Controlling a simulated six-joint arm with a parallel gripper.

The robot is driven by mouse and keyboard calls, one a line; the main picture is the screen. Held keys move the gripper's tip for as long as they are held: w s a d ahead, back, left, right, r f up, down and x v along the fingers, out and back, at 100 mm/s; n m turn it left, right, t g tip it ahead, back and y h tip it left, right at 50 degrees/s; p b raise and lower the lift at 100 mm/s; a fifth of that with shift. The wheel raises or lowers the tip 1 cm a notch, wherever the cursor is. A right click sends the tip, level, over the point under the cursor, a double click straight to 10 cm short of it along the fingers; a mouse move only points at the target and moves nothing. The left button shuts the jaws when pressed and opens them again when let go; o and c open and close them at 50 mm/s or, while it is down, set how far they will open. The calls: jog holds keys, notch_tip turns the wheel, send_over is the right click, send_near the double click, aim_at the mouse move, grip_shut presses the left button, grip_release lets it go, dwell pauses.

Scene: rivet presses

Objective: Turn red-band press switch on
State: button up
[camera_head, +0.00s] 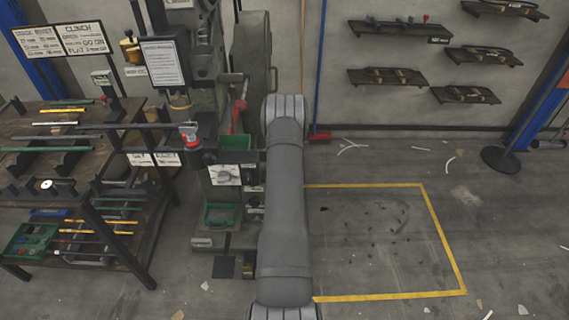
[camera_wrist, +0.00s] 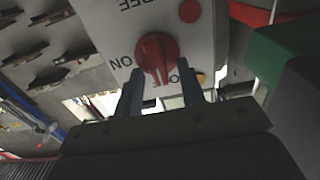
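In the wrist view, a red rotary switch knob (camera_wrist: 157,54) sits on a pale panel (camera_wrist: 110,22). My gripper (camera_wrist: 161,77) is open, with one finger on each side of the knob's near end. I cannot tell whether the fingers touch it. The knob's exact pointing is unclear. In the head view, the grey press (camera_head: 205,60) stands left of my arm; my gripper and the switch are hidden there, and no red band can be made out.
A round red button (camera_wrist: 190,11) and a small amber one are on the panel near the knob. A green and grey block (camera_wrist: 285,60) stands close at right. A tool rack (camera_head: 105,195) is left of the press; yellow-marked floor (camera_head: 375,240) is open at right.

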jog(key=shift+w, duration=0.15)
grip_shut()
jog(key=shift+m, duration=0.3)
jog(key=shift+d+f+m, duration=0.2)
jog(key=shift+f+m, duration=0.05)
jog(key=shift+m, duration=2.6)
jog(key=shift+d+f+m, duration=0.2)
jog(key=shift+m, duration=2.7)
jog(key=shift+d+f+m, duration=0.2)
jog(key=shift+f+m, duration=0.05)
jog(key=shift+m, duration=2.6)
